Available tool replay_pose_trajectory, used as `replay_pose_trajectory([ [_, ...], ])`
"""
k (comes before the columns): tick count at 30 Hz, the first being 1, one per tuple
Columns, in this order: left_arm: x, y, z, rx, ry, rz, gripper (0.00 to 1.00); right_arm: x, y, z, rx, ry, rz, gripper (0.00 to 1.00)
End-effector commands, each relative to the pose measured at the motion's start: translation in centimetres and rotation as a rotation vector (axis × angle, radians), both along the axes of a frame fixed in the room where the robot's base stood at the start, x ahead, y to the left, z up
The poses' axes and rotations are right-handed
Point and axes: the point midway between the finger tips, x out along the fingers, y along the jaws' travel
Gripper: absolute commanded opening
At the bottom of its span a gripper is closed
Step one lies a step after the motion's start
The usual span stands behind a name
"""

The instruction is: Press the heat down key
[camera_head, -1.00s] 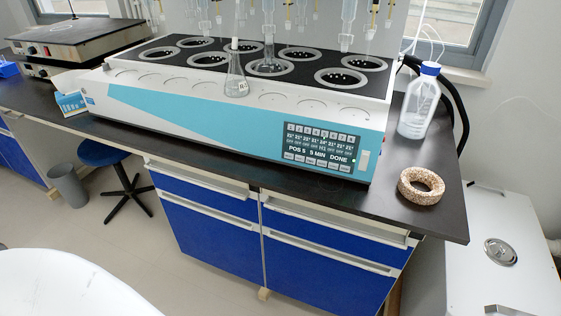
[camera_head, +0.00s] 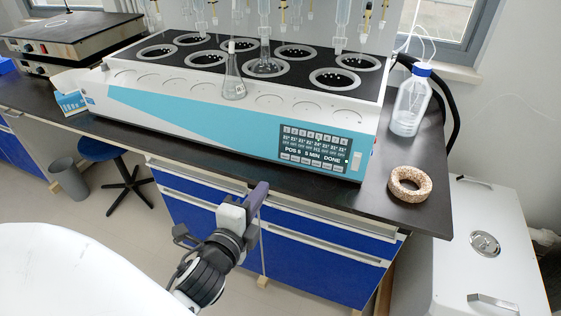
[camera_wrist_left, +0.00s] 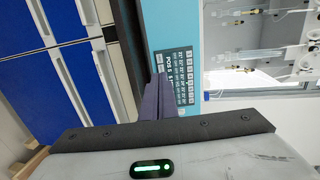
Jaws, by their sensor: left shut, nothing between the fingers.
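The distiller (camera_head: 215,113) is a long white and teal unit on the dark bench. Its dark control panel (camera_head: 315,148) is on the right of the front face, with rows of small keys and a display reading "POS 5 5 MIN DONE". The key labels are too small to read. My left gripper (camera_head: 262,187) is in front of the bench edge, below and left of the panel, apart from it. Its purple fingers are shut and empty. In the left wrist view the fingers (camera_wrist_left: 158,96) point toward the panel (camera_wrist_left: 172,75) and cover part of it. My right gripper is not in view.
A cork ring (camera_head: 409,184) and a blue-capped bottle (camera_head: 411,100) stand on the bench right of the distiller. A conical flask (camera_head: 233,82) stands on its top ledge. Blue drawers (camera_head: 200,240) are below the bench edge. The space before the panel is clear.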

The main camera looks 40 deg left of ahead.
Motion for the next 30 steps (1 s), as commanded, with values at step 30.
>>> replay_pose_trajectory([
  [30, 13.2, 3.6, -2.5, -0.004, 0.0, 0.0, 0.0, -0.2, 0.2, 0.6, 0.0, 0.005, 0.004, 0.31],
])
